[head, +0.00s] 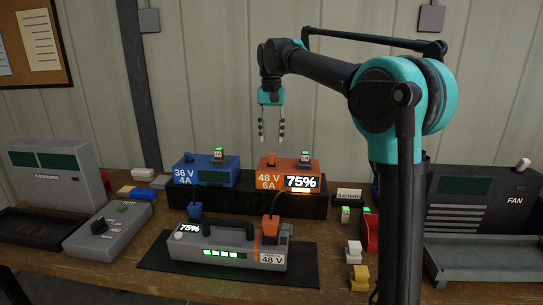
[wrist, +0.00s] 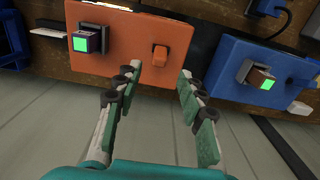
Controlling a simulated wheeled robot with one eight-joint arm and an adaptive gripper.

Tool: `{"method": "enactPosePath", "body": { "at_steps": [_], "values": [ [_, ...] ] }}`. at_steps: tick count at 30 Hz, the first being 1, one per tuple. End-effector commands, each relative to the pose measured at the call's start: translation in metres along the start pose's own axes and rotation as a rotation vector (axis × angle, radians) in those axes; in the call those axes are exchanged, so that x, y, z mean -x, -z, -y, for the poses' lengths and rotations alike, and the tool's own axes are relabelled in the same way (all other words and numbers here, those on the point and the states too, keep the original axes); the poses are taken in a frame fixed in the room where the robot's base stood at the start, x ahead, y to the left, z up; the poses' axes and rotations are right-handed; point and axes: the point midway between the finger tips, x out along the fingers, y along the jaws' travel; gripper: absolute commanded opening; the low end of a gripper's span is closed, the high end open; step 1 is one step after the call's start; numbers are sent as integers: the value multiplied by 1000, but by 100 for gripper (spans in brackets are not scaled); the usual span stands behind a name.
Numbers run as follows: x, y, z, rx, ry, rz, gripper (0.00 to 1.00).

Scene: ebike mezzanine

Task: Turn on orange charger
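The orange charger (head: 288,166) is labelled 48 V 6A and sits on a black riser. Its display shows 75%. A grey module with a green light (head: 304,157) stands on its top, and an orange switch (head: 271,160) is at the top left. In the wrist view the orange charger (wrist: 120,22) shows this orange switch (wrist: 160,54) just beyond my fingertips, and the green-lit module (wrist: 87,42) left of it. My gripper (head: 272,138) hangs pointing down above the charger, open and empty. Its fingers (wrist: 157,75) are apart, with no visible contact.
A blue 36 V charger (head: 208,171) stands left of the orange one. In front lies a grey 48 V battery (head: 225,254) showing 75%, with an orange plug (head: 270,228) and cable. A test box (head: 108,236) stands left, a fan unit (head: 480,200) right.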

Motion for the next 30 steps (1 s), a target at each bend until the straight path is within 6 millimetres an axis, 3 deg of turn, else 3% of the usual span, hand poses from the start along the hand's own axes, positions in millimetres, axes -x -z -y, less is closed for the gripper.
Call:
{"method": "enactPosePath", "body": {
  "at_steps": [6,12,25,30],
  "values": [
    [-42,0,0,0,0,0,40],
    [-68,0,0,0,0,0,40],
    [-78,0,0,0,0,0,40],
    [-78,0,0,0,0,0,21]
  ]
}}
